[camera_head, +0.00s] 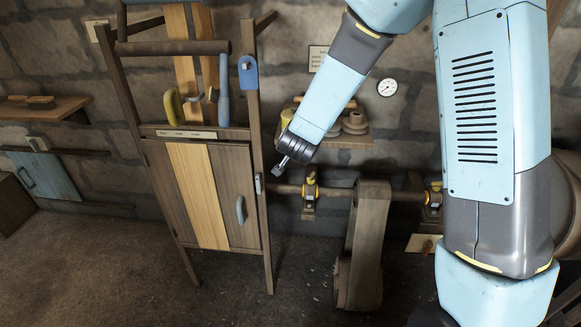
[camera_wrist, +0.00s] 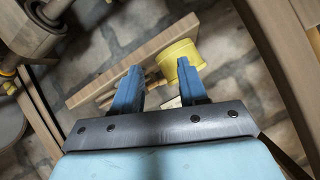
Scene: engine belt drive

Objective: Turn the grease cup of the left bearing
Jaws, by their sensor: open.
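The left bearing (camera_head: 310,192) sits on the horizontal shaft, right of the tool cabinet. Its small yellow grease cup (camera_head: 311,174) stands on top. The right bearing (camera_head: 434,199) has a similar cup (camera_head: 437,186) and is partly behind my arm. My gripper (camera_head: 281,169) is left of the left cup and slightly above it, apart from it. In the wrist view my gripper's blue fingers (camera_wrist: 160,80) are spread with nothing held between them. A yellow cylinder (camera_wrist: 181,58) shows beyond the right finger; I cannot tell whether it is a grease cup.
The tool cabinet (camera_head: 205,197) stands close at left of my gripper. A wall shelf (camera_head: 335,142) with grey discs (camera_head: 355,122) is above the shaft. A broad belt (camera_head: 366,235) hangs between the bearings. A round gauge (camera_head: 387,88) is on the stone wall.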

